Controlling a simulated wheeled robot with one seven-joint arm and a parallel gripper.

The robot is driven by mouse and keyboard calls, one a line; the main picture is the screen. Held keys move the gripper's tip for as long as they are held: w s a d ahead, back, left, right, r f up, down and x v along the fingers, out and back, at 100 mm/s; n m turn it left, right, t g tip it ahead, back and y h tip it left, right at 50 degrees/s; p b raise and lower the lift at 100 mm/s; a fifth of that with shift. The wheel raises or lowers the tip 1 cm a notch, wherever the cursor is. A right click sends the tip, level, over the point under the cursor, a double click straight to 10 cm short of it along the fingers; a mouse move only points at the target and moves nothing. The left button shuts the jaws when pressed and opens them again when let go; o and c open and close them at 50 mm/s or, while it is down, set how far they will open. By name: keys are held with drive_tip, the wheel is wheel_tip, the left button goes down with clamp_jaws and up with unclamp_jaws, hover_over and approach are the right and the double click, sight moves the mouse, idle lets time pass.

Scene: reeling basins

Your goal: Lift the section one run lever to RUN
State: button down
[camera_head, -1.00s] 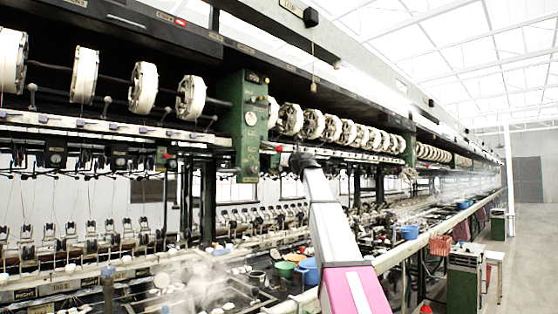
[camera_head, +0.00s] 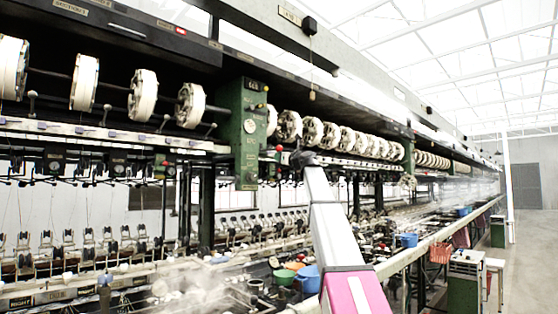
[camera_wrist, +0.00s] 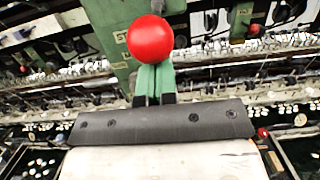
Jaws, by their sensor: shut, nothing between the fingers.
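A red ball knob (camera_wrist: 150,39) shows large in the wrist view, in front of the green post (camera_wrist: 115,30), which carries partly hidden lettering. In the head view the red knob (camera_head: 279,148) is small, at the right side of the green post (camera_head: 250,135). My gripper (camera_wrist: 154,72) is shut, with its two fingers side by side and nothing between them. Its tips are at the underside of the knob in the picture; I cannot tell whether they touch it. The lever's shaft is hidden. In the head view my gripper (camera_head: 300,158) is small, just right of the knob.
Basins with a green bowl (camera_head: 284,277) and a blue bucket (camera_head: 308,278) lie below my arm. Another red knob (camera_head: 165,163) is further left. The aisle (camera_head: 525,250) on the right is clear.

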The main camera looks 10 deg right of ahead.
drive_tip(key=shift+r, duration=0.1)
drive_tip(key=shift+w+r, duration=0.1)
drive_tip(key=shift+r, duration=0.7)
drive_tip(key=f+v, duration=0.1)
drive_tip(key=v, duration=1.5)
drive_tip(key=shift+f, duration=0.3)
